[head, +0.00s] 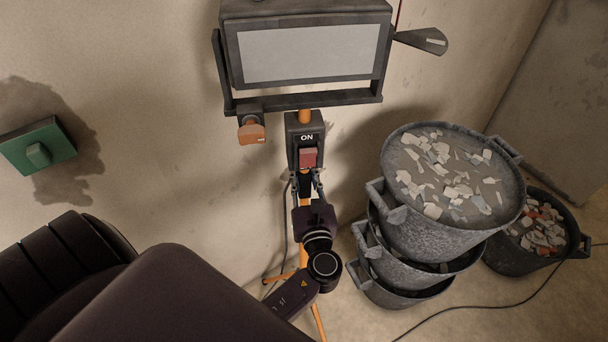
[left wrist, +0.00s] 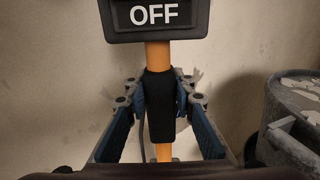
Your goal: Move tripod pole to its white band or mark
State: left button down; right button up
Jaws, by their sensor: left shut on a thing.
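The tripod pole (head: 305,116) is orange and stands upright under the work lamp (head: 310,54). A switch box (head: 305,130) marked ON, with a red rocker, sits on it. In the left wrist view, the pole (left wrist: 158,55) runs down from the box's OFF end (left wrist: 154,16) into a black sleeve (left wrist: 161,110). My left gripper (head: 306,180) is just below the switch box; in the left wrist view its fingers (left wrist: 160,98) are shut on the pole at the black sleeve. No white band shows on the visible pole. My right gripper is not in view.
Stacked grey buckets (head: 436,239) with rubble on top stand close to the right of the pole. Another rubble bucket (head: 528,253) is behind them. A cable (head: 465,311) crosses the floor. The wall is close behind the pole.

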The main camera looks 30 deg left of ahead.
pick_arm(q)
notch_tip(320, 180, up, 8)
jog(key=p, duration=0.6)
jog(key=shift+r, duration=0.1)
jog(key=c, duration=1.6)
grip_release()
jog(key=shift+f, duration=0.25)
jog(key=v, duration=1.2)
